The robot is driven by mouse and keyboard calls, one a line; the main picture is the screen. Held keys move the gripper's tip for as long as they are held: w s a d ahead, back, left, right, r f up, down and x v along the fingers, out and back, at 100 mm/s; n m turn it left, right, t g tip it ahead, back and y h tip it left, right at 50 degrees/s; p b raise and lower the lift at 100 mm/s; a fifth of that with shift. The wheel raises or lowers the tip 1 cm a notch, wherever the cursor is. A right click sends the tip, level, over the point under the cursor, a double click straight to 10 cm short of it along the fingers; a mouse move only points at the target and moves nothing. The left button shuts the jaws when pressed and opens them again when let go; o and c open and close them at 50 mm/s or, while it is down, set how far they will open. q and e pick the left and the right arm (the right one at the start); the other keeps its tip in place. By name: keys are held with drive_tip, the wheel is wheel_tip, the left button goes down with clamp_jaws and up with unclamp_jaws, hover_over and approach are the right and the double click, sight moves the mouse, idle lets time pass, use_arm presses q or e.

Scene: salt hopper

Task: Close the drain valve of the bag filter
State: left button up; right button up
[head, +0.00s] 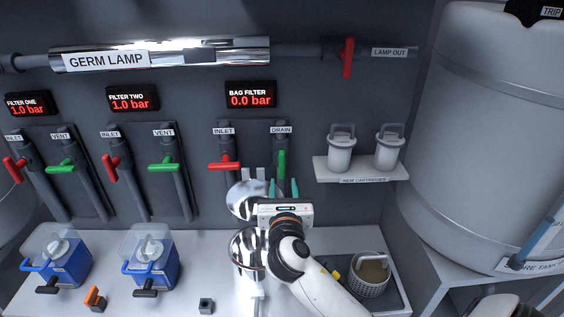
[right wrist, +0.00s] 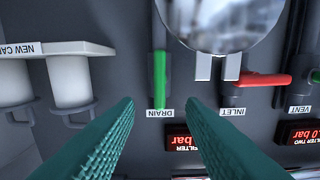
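The bag filter's drain valve has a green handle (head: 282,164) under the DRAIN label (head: 281,130). In the right wrist view the green handle (right wrist: 159,80) lies ahead, between the two fingertips (right wrist: 160,103); no contact is visible. The shiny bag filter housing (head: 245,200) is partly hidden by my right gripper and arm. The bag filter display (head: 251,95) reads 0.0 bar. My left gripper is out of view.
The red inlet handle (head: 224,167) lies sideways left of the drain; it also shows in the right wrist view (right wrist: 264,80). A shelf (head: 361,171) with two white cartridges is to the right. Below stand blue-based units (head: 150,270) and a perforated basket (head: 369,288).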

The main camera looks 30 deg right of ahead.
sight(282, 165)
drive_tip(key=p+x, duration=0.1)
drive_tip(key=x, duration=0.9)
drive_tip(key=shift+w+d, duration=0.2)
clamp_jaws()
